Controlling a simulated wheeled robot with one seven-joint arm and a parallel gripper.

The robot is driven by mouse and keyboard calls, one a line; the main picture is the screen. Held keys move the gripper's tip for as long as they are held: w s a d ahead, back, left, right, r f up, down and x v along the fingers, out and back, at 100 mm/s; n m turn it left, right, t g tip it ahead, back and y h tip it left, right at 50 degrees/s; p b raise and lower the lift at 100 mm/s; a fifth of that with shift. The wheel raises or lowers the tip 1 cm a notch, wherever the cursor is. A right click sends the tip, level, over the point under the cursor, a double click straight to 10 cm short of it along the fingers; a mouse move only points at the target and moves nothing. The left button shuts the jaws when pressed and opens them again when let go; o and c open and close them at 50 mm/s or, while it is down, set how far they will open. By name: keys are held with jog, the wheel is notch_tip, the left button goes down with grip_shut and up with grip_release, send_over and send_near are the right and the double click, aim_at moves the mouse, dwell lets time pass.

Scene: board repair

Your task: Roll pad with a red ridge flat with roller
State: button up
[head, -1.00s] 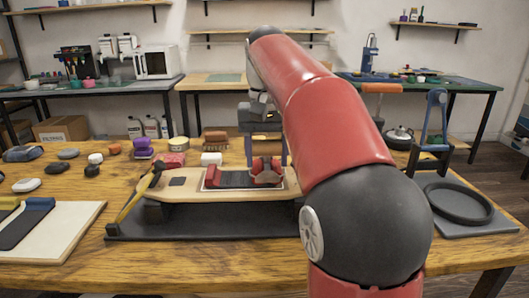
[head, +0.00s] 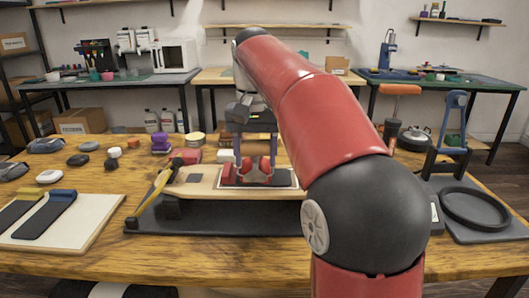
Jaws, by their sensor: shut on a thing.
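A skateboard deck (head: 200,186) lies on a black stand. A dark pad (head: 252,183) with a red ridge (head: 228,175) at its left end lies in a pale-edged area on the deck. My gripper (head: 256,155) is above this pad, its fingers pointing down. It is shut on the roller (head: 265,167), whose red parts show low between and beside the fingers, at the pad. Whether the roller touches the pad cannot be told. My red arm comes in from the right, and the fingers hide part of the roller and pad.
A yellow-handled tool (head: 152,200) leans at the deck's left end. A white board (head: 95,222) with blue- and yellow-ended pads lies at left.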

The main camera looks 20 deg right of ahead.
jog(key=shift+w+a, duration=0.1)
jog(key=shift+a, duration=0.2)
jog(key=shift+s+d+f, duration=0.1)
jog(key=shift+s+d, duration=0.25)
jog(key=shift+d, duration=0.65)
jog(key=shift+s+d, duration=0.35)
jog(key=shift+d, duration=0.7)
jog(key=shift+s+d+f, duration=0.1)
jog(key=shift+s+d, duration=0.25)
jog(key=shift+d, duration=0.65)
jog(key=shift+w+a+r, duration=0.1)
jog(key=shift+w+a, duration=0.25)
jog(key=shift+a, duration=0.65)
jog(key=shift+w+a+r, duration=0.1)
jog(key=shift+w+a, duration=0.25)
jog(key=shift+a, duration=0.7)
jog(key=shift+w+a+r, duration=0.1)
jog(key=shift+w+a, duration=0.25)
jog(key=shift+a, duration=0.65)
jog(key=shift+r, duration=0.1)
jog(key=shift+r, duration=3.4)
